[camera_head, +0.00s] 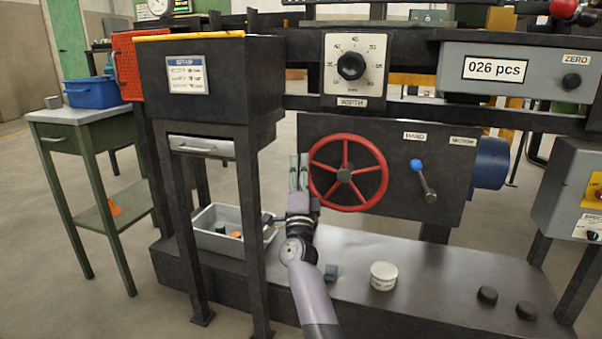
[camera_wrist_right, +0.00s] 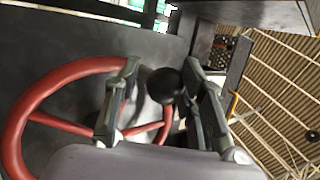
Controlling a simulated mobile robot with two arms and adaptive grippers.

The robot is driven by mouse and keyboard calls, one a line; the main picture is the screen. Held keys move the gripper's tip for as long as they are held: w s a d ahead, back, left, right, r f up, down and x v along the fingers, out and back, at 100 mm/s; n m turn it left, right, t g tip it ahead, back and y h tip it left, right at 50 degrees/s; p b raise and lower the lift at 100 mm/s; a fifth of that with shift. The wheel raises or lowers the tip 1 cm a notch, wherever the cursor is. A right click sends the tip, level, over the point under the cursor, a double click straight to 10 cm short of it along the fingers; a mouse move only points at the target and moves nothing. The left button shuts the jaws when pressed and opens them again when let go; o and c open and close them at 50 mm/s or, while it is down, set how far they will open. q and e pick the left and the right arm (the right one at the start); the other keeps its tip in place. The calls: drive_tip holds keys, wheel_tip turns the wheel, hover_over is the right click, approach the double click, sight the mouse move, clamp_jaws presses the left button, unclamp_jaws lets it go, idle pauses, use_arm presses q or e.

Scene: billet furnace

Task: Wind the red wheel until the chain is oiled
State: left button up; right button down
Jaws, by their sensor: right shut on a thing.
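The red wheel (camera_head: 377,157) is a spoked handwheel on the front of a dark grey panel, and it also shows in the right wrist view (camera_wrist_right: 22,112). My right gripper (camera_head: 299,170) is upright at the wheel's left side. In the right wrist view its two fingers (camera_wrist_right: 162,100) stand on either side of a black round knob (camera_wrist_right: 164,86) at the wheel's rim. The gripper is shut on the wheel there; the exact contact is partly hidden by the fingers. My left gripper is not in view. I cannot make out a chain.
Right of the wheel is a blue-tipped lever (camera_head: 421,180). Above is a dial (camera_head: 352,66), with a counter box (camera_head: 520,72) to its right. A grey bin (camera_head: 217,229) and a white tin (camera_head: 384,276) are on the low base (camera_head: 440,290). A dark cabinet (camera_head: 205,100) stands close left.

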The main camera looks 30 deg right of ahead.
drive_tip(key=shift+a+r, duration=0.15)
drive_tip(key=shift+r, duration=0.15)
drive_tip(key=c, duration=1.2)
unclamp_jaws()
drive_tip(key=shift+a, duration=0.1)
drive_tip(key=shift+f, duration=0.1)
drive_tip(key=shift+s+f, duration=0.15)
drive_tip(key=v, duration=1.1)
drive_tip(key=shift+s+a+f, duration=0.15)
drive_tip(key=shift+s, duration=0.05)
